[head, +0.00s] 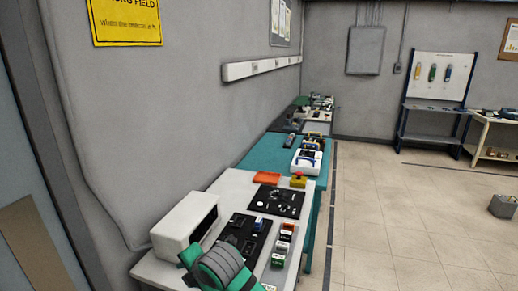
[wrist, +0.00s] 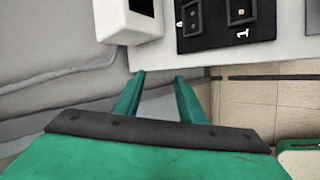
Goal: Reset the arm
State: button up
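My gripper (wrist: 160,76) is in the wrist view, its two green fingers apart with nothing between them. Its fingertips point towards the front edge of the white table, and I cannot tell the height between them. In the head view a green and grey part of my arm (head: 222,264) shows at the bottom, in front of the white table (head: 232,184). The fingers cannot be made out there.
A white box-shaped device (head: 184,224) stands on the near table, beside black panels (head: 243,237) and a yellow block with a red button (head: 298,181). A teal table (head: 257,153) stands beyond. The tiled floor (head: 390,220) to the right is mostly clear.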

jog(key=s+a+m+t+y, duration=0.45)
jog(key=a+m, duration=0.25)
jog(key=m, duration=0.3)
jog(key=s+d+f+m+t+h, duration=0.5)
jog(key=s+d+f+m+h, duration=0.3)
jog(key=s+d+f+m, duration=0.75)
jog(key=s+d+m+h, duration=0.1)
jog(key=s+d, duration=0.2)
jog(key=s, duration=0.4)
jog(key=s+d+m, duration=0.1)
jog(key=s+d, duration=0.3)
jog(key=s, duration=0.4)
jog(key=s+d+r+m+h, duration=0.1)
jog(key=s+d, duration=0.3)
jog(key=s, duration=0.4)
jog(key=shift+d+h, duration=0.2)
jog(key=shift+h, duration=0.15)
